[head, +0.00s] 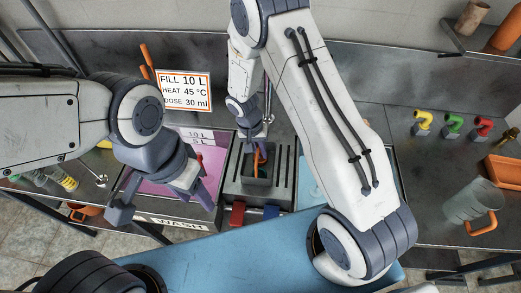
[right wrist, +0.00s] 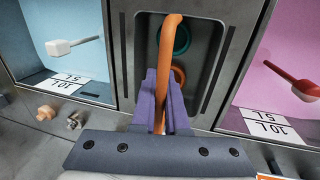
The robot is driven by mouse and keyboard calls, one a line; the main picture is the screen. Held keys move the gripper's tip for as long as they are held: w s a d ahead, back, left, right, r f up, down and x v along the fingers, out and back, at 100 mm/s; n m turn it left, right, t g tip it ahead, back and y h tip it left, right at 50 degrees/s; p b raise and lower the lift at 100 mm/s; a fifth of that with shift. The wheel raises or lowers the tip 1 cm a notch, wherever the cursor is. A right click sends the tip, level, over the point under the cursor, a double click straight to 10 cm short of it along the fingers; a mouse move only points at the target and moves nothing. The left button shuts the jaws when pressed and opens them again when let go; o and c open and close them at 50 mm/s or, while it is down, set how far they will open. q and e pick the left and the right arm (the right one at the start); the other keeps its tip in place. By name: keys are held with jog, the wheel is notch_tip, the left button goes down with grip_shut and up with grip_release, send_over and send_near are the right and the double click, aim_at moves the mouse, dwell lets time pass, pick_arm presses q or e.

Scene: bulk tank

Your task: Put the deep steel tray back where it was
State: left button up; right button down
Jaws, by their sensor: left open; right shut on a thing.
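The deep steel tray (head: 259,179) is a dark grey, open box in the middle of the counter, between the pink and blue basins. An orange handle (head: 257,157) rises over it. In the right wrist view the tray (right wrist: 212,50) has teal and orange ring shapes inside it. My right gripper (right wrist: 160,100) is shut on the orange handle (right wrist: 172,30), its purple fingers hiding the near part of the tray. I cannot tell whether the tray is resting or slightly raised. My left gripper (head: 160,203) is open and empty over the front of the pink basin.
Slotted grey counter (head: 284,178) flanks the tray. The pink basin (head: 212,157) is left and the blue basin (head: 307,178) right. A clear jug (head: 474,203) and coloured taps (head: 454,123) are at the right. Red and blue blocks (head: 237,214) sit at the front edge.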

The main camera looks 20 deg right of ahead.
jog(key=shift+f, duration=0.2)
jog(key=c, duration=0.9)
grip_release()
jog(key=shift+r, duration=0.1)
